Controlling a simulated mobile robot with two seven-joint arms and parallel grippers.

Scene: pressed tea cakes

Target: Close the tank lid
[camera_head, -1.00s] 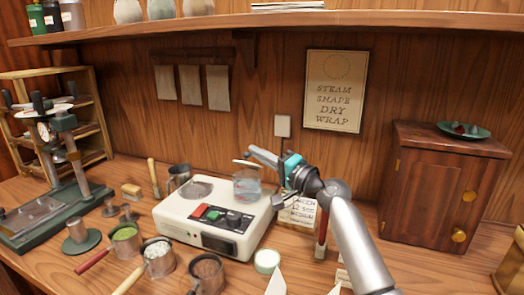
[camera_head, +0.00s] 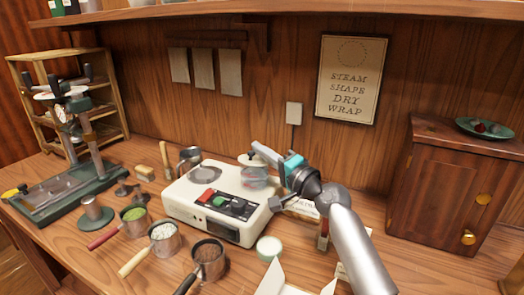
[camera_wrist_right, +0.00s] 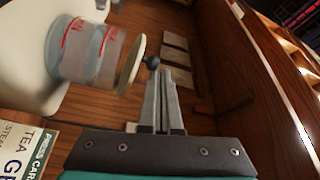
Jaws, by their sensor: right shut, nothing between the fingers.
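The clear tank (camera_head: 254,178) stands on the white machine (camera_head: 205,215). Its pale round lid (camera_head: 250,161) lies over the tank's top. In the right wrist view the tank (camera_wrist_right: 85,52) shows red markings, and the lid (camera_wrist_right: 131,66) lies roughly along its rim with a dark knob (camera_wrist_right: 152,62) outward. I cannot tell if the lid is fully seated. My right gripper (camera_head: 257,147) is shut and empty at the lid's knob. In the right wrist view its fingertips (camera_wrist_right: 165,72) are beside the knob; contact is unclear. My left gripper is not in view.
A metal jug (camera_head: 190,160) stands behind the machine's left side. Several handled cups, including one of green powder (camera_head: 134,214), stand in front. A wooden cabinet (camera_head: 440,195) is at right. A card (camera_wrist_right: 25,148) lies near the gripper. A shelf (camera_head: 300,8) runs above.

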